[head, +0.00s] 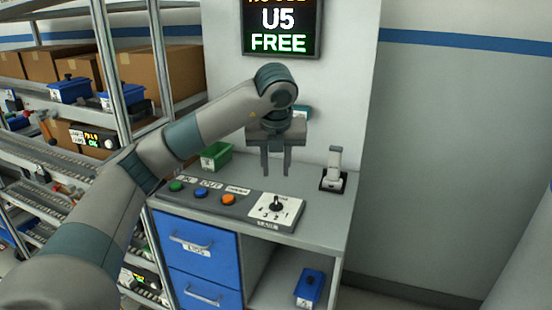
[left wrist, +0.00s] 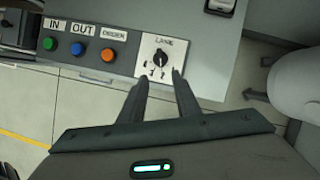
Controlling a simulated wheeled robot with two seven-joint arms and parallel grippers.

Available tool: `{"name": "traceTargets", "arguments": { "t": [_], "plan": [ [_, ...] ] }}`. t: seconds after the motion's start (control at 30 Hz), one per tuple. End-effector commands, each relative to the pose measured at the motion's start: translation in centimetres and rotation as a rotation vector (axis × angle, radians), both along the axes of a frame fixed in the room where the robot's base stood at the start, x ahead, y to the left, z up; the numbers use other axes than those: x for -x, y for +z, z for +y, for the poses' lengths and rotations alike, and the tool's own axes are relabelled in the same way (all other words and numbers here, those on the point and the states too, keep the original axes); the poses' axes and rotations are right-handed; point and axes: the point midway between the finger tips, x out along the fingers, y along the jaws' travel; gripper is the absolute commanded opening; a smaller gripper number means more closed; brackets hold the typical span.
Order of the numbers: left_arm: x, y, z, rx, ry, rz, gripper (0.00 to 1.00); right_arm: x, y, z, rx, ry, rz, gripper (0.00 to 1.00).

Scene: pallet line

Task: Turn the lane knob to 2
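The lane knob (head: 277,205) is a small black knob on a white plate at the right end of the grey control panel (head: 240,209). In the left wrist view the knob (left wrist: 160,58) sits under the word LANE, with numbers around its lower side. Which number it points to is too small to tell. My left gripper (head: 276,173) is open and empty, above the knob and apart from it. In the left wrist view its two fingertips (left wrist: 159,77) show just below the knob plate. My right gripper is in neither view.
Green, blue and orange (head: 228,199) buttons sit left of the knob. A green bin (head: 216,156) and a white device on a black base (head: 333,178) stand on the counter. A screen (head: 282,28) reads U5 FREE. Shelves with boxes (head: 150,72) stand at left.

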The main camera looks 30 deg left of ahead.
Motion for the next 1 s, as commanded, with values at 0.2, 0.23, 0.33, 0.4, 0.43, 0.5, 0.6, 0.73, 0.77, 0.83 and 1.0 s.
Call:
{"name": "traceTargets", "arguments": {
  "t": [0.2, 0.23, 0.33, 0.4, 0.43, 0.5, 0.6, 0.73, 0.77, 0.83, 1.0],
  "plan": [
    [0.6, 2.0, -0.5, -0.001, -0.001, -0.002, 0.30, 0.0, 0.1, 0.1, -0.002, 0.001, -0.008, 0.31],
    [0.6, 2.1, -0.5, -0.001, -0.001, -0.002, 0.30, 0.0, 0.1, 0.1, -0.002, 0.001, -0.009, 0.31],
    [0.8, 2.4, -0.6, 0.000, 0.000, -0.001, 0.30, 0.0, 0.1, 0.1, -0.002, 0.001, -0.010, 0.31],
    [0.9, 2.5, -0.6, 0.000, 0.000, 0.000, 0.30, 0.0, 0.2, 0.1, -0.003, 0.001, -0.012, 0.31],
    [0.9, 2.5, -0.6, 0.000, 0.000, 0.000, 0.30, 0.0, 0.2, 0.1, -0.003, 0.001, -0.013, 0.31],
    [0.9, 2.5, -0.6, 0.001, 0.000, 0.001, 0.30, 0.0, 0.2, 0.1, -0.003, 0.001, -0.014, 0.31],
    [0.9, 2.5, -0.6, 0.000, 0.000, 0.000, 0.30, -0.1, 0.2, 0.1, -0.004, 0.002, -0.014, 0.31],
    [0.9, 2.5, -0.6, 0.000, 0.000, 0.000, 0.30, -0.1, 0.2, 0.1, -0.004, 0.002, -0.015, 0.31],
    [0.9, 2.5, -0.6, 0.000, 0.000, 0.000, 0.30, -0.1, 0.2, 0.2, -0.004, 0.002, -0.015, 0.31],
    [0.9, 2.5, -0.6, 0.000, 0.000, 0.000, 0.30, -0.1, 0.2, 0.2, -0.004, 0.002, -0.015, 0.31],
    [0.8, 2.3, -0.8, 0.004, -0.006, 0.001, 0.30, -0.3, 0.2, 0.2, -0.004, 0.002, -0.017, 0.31]
  ]
}}
